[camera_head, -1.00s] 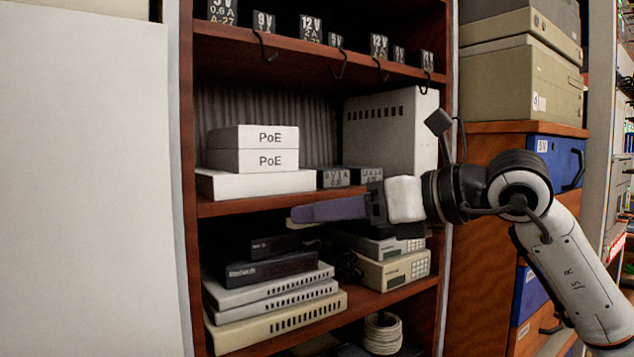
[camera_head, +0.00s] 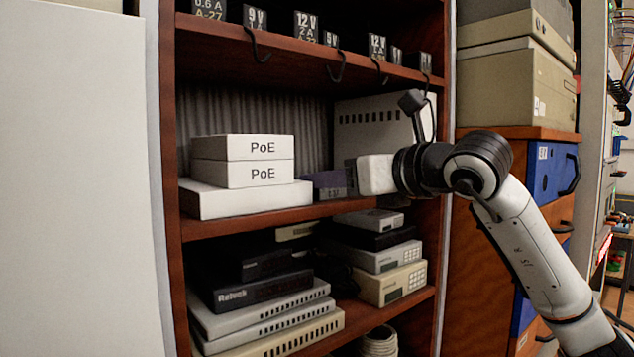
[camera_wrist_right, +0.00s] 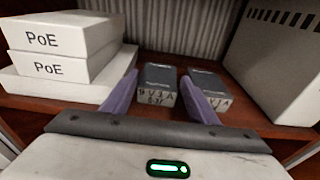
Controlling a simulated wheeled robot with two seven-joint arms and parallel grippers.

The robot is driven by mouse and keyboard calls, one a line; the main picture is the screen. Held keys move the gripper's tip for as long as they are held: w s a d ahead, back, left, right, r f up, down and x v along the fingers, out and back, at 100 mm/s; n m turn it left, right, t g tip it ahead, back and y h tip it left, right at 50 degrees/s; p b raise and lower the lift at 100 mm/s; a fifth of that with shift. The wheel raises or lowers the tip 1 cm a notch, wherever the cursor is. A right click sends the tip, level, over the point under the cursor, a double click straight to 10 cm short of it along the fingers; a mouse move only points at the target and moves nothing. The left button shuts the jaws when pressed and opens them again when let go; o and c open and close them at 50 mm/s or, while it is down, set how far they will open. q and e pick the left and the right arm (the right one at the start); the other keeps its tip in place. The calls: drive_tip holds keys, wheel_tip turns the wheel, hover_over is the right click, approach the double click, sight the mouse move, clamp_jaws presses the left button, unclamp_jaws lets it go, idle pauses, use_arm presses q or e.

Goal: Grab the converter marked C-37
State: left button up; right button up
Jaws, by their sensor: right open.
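Two small dark converters with pale printed front labels sit side by side on the middle shelf. In the right wrist view, the left converter (camera_wrist_right: 158,82) has a label that seems to read 9 V 3 A with a smaller line ending in 37. The right converter (camera_wrist_right: 211,88) has a label partly hidden by a finger. My right gripper (camera_wrist_right: 159,83) is open, its purple fingers on either side of the left converter, with nothing gripped. In the head view, the right gripper (camera_head: 325,180) reaches into the shelf and largely hides the converters. My left gripper is not in view.
White PoE boxes (camera_head: 243,160) are stacked left of the converters, close to the left finger. A large pale vented box (camera_wrist_right: 282,60) stands on the right. Shelf boards are above and below.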

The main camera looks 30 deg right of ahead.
drive_tip(key=w, duration=0.2)
drive_tip(key=w+p, duration=0.1)
drive_tip(key=w, duration=0.1)
drive_tip(key=shift+a+f, duration=0.2)
drive_tip(key=shift+f, duration=0.05)
drive_tip(key=c, duration=0.9)
drive_tip(key=shift+c, duration=0.2)
drive_tip(key=shift+r, duration=0.1)
